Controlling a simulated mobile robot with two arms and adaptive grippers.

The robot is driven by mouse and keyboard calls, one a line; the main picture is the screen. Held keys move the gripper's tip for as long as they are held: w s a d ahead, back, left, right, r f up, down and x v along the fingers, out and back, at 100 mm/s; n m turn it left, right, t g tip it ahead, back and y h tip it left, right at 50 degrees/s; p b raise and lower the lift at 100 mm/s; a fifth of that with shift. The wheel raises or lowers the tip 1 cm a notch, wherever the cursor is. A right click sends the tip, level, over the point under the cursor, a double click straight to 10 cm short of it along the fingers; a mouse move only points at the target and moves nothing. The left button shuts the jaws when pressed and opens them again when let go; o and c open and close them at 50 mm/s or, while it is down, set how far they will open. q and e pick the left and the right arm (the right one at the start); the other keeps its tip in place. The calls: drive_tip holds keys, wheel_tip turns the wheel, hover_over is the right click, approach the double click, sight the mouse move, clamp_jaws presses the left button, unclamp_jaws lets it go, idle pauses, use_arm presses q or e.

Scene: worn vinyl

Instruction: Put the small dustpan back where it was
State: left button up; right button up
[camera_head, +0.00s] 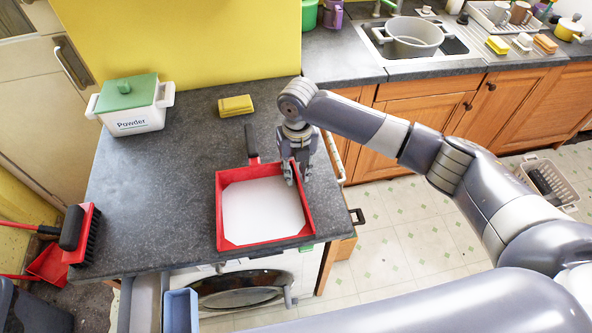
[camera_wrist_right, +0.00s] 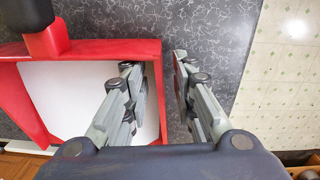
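A red dustpan (camera_head: 222,205) with a white inner floor lies flat on the dark counter, its black handle (camera_head: 251,140) pointing to the back. It also shows in the right wrist view (camera_wrist_right: 90,50), at the left. My right gripper (camera_head: 294,176) is at the dustpan's right wall near the back corner. In the right wrist view its fingers (camera_wrist_right: 160,95) are apart, one over the white floor and one over the counter, with the red wall between them. I cannot tell whether they touch it. My left gripper is not in view.
A white powder box (camera_head: 135,120) with a green lid and a yellow sponge (camera_head: 236,106) stand at the back. A red brush (camera_head: 85,235) and another red dustpan piece (camera_head: 50,264) are beyond the left edge. A blue bin (camera_head: 180,310) is below the front edge.

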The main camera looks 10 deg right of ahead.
wheel_tip(320, 180, up, 12)
drive_tip(key=b, duration=0.3)
drive_tip(key=shift+f, duration=0.2)
drive_tip(key=shift+s+d+f, duration=0.1)
